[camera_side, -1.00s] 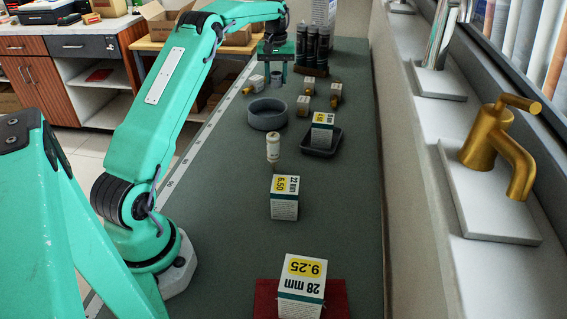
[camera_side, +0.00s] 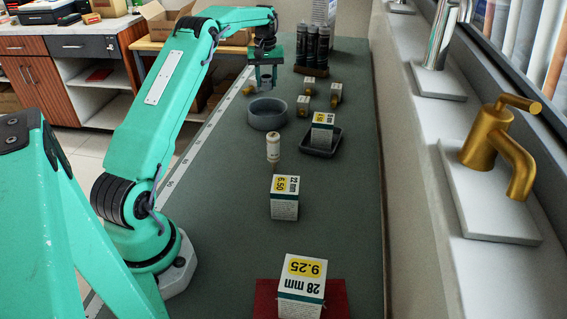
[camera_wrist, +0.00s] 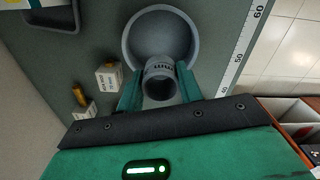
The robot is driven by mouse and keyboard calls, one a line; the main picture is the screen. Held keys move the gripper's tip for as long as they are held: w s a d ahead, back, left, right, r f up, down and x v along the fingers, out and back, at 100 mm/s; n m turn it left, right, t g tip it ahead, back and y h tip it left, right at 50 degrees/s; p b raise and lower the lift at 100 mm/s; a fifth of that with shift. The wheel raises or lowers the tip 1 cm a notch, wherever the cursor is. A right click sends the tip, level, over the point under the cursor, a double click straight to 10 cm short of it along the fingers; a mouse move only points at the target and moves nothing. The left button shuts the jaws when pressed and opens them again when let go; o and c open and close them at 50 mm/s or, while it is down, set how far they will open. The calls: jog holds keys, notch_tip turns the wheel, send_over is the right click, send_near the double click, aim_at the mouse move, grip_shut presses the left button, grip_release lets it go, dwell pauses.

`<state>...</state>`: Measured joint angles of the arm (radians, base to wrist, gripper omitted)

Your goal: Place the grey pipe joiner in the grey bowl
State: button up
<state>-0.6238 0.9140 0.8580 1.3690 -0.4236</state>
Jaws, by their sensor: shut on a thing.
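The grey pipe joiner (camera_wrist: 160,79) is a short hollow tube with dark markings, upright between the two fingers in the wrist view. My gripper (camera_wrist: 158,92) is shut on it. In the side view my gripper (camera_side: 266,85) is over the far left part of the bench, and the joiner is small and dark between its fingers. The grey bowl (camera_side: 267,117) stands on the bench nearer the camera than the gripper. In the wrist view the bowl (camera_wrist: 133,40) lies just beyond the joiner, which overlaps its near rim in the picture. The bowl looks empty where it shows.
Small boxes with brass fittings (camera_side: 336,92) stand right of the bowl. A black tray (camera_side: 310,150) holds a priced box. A white bottle (camera_side: 273,148) and a 22 mm box (camera_side: 285,205) stand nearer. Dark tubes (camera_side: 312,45) stand at the back. A ruler strip (camera_wrist: 240,50) edges the bench.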

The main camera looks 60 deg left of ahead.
aim_at(267, 102)
jog(key=shift+f, duration=4.4)
jog(key=o, duration=1)
jog(key=shift+o, duration=0.2)
jog(key=shift+r, duration=0.1)
jog(key=shift+r, duration=3.45)
jog(key=shift+d, duration=0.1)
